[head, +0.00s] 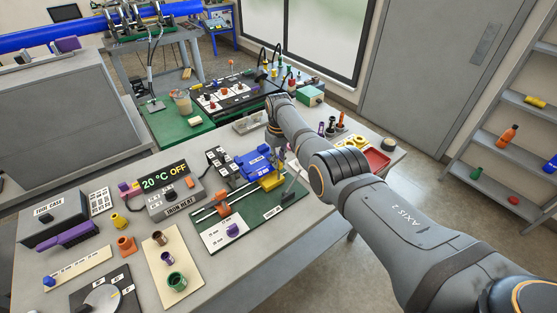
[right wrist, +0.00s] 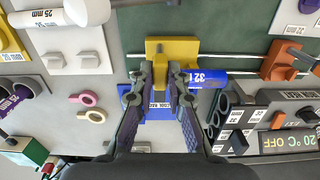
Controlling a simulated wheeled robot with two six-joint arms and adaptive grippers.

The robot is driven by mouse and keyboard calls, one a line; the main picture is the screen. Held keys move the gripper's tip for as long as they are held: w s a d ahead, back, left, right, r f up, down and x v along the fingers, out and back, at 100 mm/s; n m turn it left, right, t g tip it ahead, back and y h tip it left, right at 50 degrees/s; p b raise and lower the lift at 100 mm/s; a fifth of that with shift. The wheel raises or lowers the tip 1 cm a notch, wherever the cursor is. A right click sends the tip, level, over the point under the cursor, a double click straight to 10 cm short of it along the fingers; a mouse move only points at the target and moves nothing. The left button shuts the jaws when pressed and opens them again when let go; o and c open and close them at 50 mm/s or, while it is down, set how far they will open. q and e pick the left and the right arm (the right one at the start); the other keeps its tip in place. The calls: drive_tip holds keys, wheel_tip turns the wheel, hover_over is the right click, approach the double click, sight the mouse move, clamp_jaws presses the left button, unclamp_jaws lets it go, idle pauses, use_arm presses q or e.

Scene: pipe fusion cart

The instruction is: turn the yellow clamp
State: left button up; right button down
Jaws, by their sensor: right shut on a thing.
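In the right wrist view the clamp (right wrist: 180,50) is a yellow block with a part reaching down between my fingers. My right gripper (right wrist: 161,78) is shut on the clamp, one dark finger on each side. In the head view the gripper is small and partly hidden by my arm. A blue pipe marked 32 (right wrist: 207,77) lies beside the clamp. The blue block (right wrist: 158,112) shows between the fingers. My left gripper is in neither view.
The iron heat box (head: 174,193) reads 20 °C OFF, left of the board. An orange clamp (head: 224,210) sits on the rails. Coloured fittings stand on a tan board (head: 165,250). A red tray (head: 376,160) lies right of my arm.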

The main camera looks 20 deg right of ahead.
drive_tip(key=shift+w+r, duration=0.1)
idle(0.3)
drive_tip(key=c, duration=1.3)
unclamp_jaws()
wheel_tip(320, 180, up, 12)
drive_tip(key=shift+f, duration=0.1)
